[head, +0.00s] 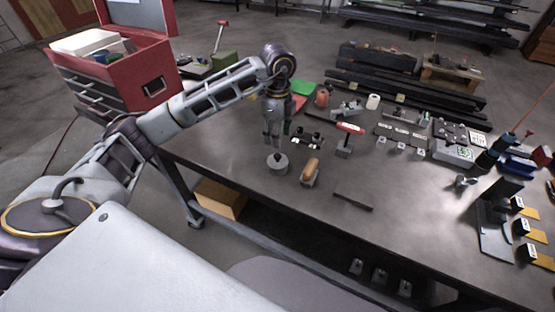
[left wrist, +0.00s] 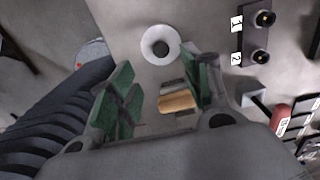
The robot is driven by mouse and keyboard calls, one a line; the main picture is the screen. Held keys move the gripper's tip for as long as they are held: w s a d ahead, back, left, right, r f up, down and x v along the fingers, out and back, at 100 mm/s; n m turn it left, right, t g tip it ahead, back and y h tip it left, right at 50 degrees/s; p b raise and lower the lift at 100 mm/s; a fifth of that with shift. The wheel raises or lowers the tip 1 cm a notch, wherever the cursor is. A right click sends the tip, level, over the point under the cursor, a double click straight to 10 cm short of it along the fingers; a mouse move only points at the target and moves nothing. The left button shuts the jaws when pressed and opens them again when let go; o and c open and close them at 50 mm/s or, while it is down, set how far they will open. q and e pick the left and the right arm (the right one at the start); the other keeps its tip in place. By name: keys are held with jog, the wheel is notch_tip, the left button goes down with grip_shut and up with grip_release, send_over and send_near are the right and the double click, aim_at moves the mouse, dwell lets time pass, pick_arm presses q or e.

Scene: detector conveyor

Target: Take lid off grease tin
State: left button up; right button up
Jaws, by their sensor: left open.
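The grease tin (head: 277,163) is a small round grey tin near the table's near edge, with its lid on and a knob on top. In the left wrist view the tin (left wrist: 160,44) shows from above as a pale disc with a dark knob at its centre. My left gripper (head: 272,140) points down above the table, just above and behind the tin in the head view. In the left wrist view the gripper (left wrist: 155,88) is open and empty, its green-padded fingers apart, with the tin beyond the fingertips. My right gripper is not in view.
A wooden-handled tool (head: 310,172) stands close right of the tin; its wood also shows between the fingers in the left wrist view (left wrist: 178,102). A red-topped tool (head: 348,130) and a dark flat bar (head: 353,201) lie nearby. A red tool chest (head: 150,80) stands at left.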

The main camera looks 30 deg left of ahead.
pick_arm(q)
send_over(277, 155)
jog(key=shift+s+d+f+p, duration=0.1)
jog(key=shift+f+p, duration=0.05)
jog(key=shift+f, duration=1.15)
jog(key=shift+s+d+f+p, duration=0.1)
jog(key=shift+f+p, duration=0.05)
jog(key=shift+f, duration=1.15)
jog(key=shift+f, duration=0.1)
jog(key=shift+w+f+p, duration=0.1)
jog(key=shift+f+p, duration=0.35)
jog(key=shift+f, duration=0.45)
jog(key=shift+w+a+f+p, duration=0.1)
jog(key=shift+f+p, duration=0.25)
jog(key=shift+f, duration=1.25)
jog(key=shift+c, duration=0.2)
jog(key=c, duration=0.9)
